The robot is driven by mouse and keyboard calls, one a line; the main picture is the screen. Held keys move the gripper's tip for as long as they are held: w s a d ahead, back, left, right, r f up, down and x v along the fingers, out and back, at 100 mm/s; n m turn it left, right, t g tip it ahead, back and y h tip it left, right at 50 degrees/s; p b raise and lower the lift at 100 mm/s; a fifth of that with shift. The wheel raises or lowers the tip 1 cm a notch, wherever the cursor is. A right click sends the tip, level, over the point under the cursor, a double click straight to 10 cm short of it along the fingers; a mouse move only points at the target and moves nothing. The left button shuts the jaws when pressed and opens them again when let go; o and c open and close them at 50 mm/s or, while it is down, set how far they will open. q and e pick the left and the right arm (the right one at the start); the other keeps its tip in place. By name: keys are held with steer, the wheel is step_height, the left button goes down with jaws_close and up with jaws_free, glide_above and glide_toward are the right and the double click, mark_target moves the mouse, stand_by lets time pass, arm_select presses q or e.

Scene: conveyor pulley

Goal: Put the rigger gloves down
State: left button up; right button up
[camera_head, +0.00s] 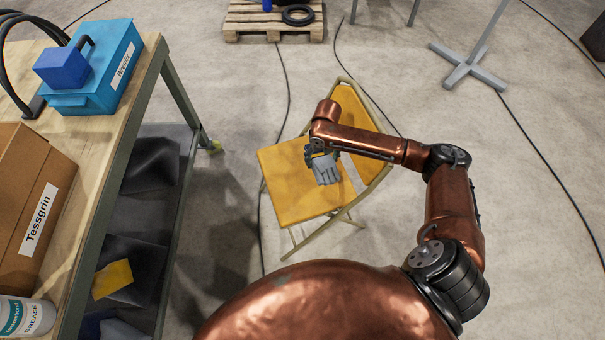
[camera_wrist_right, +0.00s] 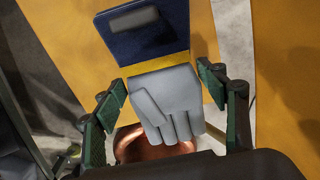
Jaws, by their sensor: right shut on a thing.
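The rigger gloves (camera_head: 326,170) are grey in the head view. The right wrist view shows the gloves (camera_wrist_right: 168,98) with grey fingers, a yellow band and a dark blue cuff with a grey patch. My right gripper (camera_head: 320,152) is shut on them, its green-padded fingers (camera_wrist_right: 163,95) on either side. They are over the yellow seat of a folding chair (camera_head: 280,197); I cannot tell whether they touch it. My left gripper is not in view.
A workbench (camera_head: 120,130) on the left carries a blue case (camera_head: 98,75), a cardboard box (camera_head: 30,200) and a grease tub (camera_head: 22,316). A pallet (camera_head: 250,22) stands at the back. Cables (camera_head: 287,90) cross the open floor.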

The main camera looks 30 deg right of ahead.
mark_target(321, 166)
steer(key=shift+w+d+f+n, duration=0.15)
steer(key=shift+f+n, duration=0.05)
steer(key=shift+n, duration=0.1)
step_height(321, 166, down, 6)
steer(key=shift+r+b, duration=0.1)
steer(key=shift+b, duration=1.1)
steer(key=shift+f+b, duration=0.65)
steer(key=shift+f, duration=1)
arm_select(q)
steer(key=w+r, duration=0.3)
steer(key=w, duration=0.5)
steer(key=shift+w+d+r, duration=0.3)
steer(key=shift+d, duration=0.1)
arm_select(e)
steer(key=shift+f, duration=0.3)
steer(key=shift+f, duration=0.1)
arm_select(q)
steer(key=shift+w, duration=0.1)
arm_select(e)
steer(key=o, duration=1.3)
